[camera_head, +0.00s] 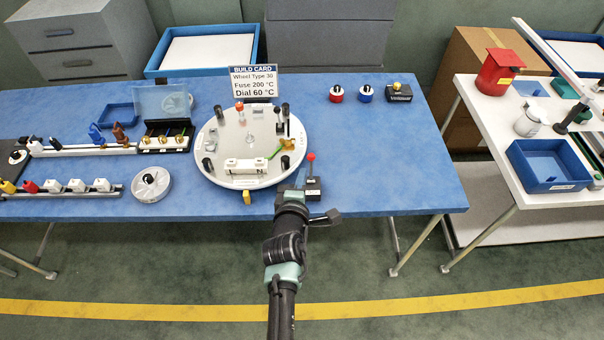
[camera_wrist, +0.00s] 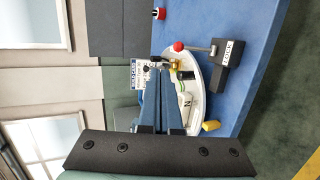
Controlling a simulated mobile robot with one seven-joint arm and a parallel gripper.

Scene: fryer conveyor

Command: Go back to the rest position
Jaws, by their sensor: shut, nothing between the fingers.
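My gripper (camera_head: 299,181) is over the front edge of the blue table (camera_head: 385,185), at the front right of a round white plate (camera_head: 225,172). My arm reaches up to it from the bottom of the head view. In the wrist view the two fingers of my gripper (camera_wrist: 160,72) lie close together with nothing between them. A dark block with a red-knobbed lever (camera_head: 312,186) stands just right of my gripper. It also shows in the wrist view, with its red knob (camera_wrist: 178,47). Whether my gripper touches anything is unclear.
The plate carries black posts and a white block (camera_head: 245,166). A build card (camera_head: 254,83) stands behind it. Rails of small parts (camera_head: 85,150) and a round dial (camera_head: 151,184) lie left. A white table (camera_head: 495,125) with a blue bin (camera_head: 549,165) stands right.

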